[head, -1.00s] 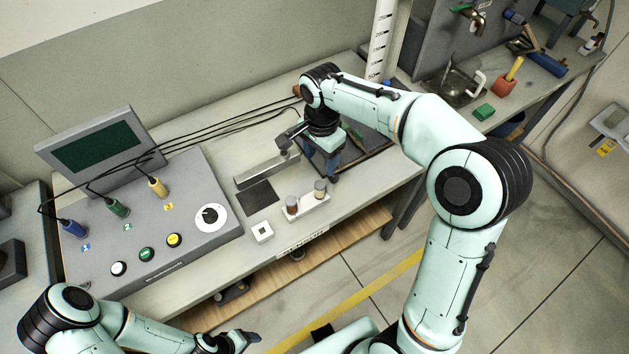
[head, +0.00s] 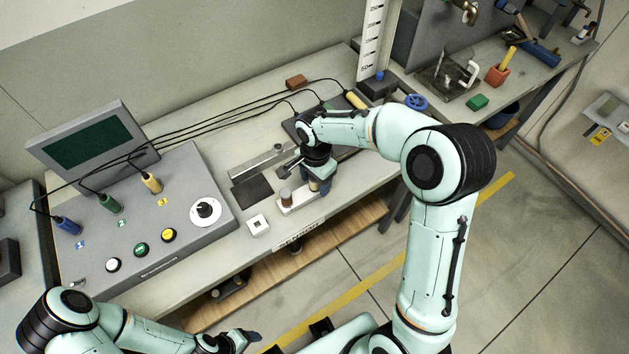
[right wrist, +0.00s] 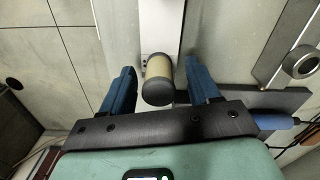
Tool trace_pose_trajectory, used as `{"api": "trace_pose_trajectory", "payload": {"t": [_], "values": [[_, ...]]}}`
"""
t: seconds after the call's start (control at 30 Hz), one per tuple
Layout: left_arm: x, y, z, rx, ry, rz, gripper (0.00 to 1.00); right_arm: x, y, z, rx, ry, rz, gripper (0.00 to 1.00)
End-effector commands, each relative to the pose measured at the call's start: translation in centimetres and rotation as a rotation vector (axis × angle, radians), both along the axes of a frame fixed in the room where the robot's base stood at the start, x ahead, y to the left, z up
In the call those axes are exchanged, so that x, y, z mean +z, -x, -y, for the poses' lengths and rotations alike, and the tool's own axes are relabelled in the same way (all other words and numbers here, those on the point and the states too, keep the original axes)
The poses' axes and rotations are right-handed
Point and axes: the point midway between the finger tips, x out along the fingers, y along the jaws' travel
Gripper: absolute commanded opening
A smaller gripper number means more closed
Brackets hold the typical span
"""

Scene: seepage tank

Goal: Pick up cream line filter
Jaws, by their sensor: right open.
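The cream line filter (right wrist: 158,68) is a short cream cylinder with a dark cap, on a pale rack in the right wrist view. My right gripper (right wrist: 159,70) is open, with a blue finger on each side of the filter in the picture. Neither finger visibly touches it. In the head view my right gripper (head: 319,184) is over the right end of the white rack (head: 298,203) and hides the cream filter there. A brownish filter (head: 285,197) stands at the rack's left end. My left gripper (head: 240,340) is at the bottom edge, its jaws unclear.
A grey control box (head: 150,225) with plugs, buttons and a dial fills the left of the bench. A dark flat pad (head: 252,191) and a small white square block (head: 258,225) lie near the rack. A graduated column (head: 371,45) stands behind. Cables cross the bench's back.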

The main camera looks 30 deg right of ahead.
Motion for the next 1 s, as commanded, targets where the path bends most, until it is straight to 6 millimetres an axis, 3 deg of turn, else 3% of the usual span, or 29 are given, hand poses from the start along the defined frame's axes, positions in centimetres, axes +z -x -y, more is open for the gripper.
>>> {"api": "trace_pose_trajectory", "payload": {"t": [0.13,0.3,0.73,0.87,1.0], "values": [[0.0,0.0,0.0,0.000,0.000,0.000,0.66,0.0,0.0,0.0,0.001,0.000,0.000,0.58],[0.0,0.0,0.0,0.000,0.000,0.000,0.66,0.0,0.0,0.0,0.001,0.000,0.000,0.02],[0.1,0.0,0.0,0.000,0.000,0.000,0.66,0.7,0.0,0.0,0.002,0.001,0.000,0.01],[0.2,-0.1,0.0,0.001,-0.001,0.002,0.66,2.3,-0.1,0.0,0.002,0.001,0.004,0.01],[0.5,-0.4,0.0,0.000,0.000,0.004,0.66,5.2,-0.1,0.0,0.001,0.000,0.006,0.01]]}}
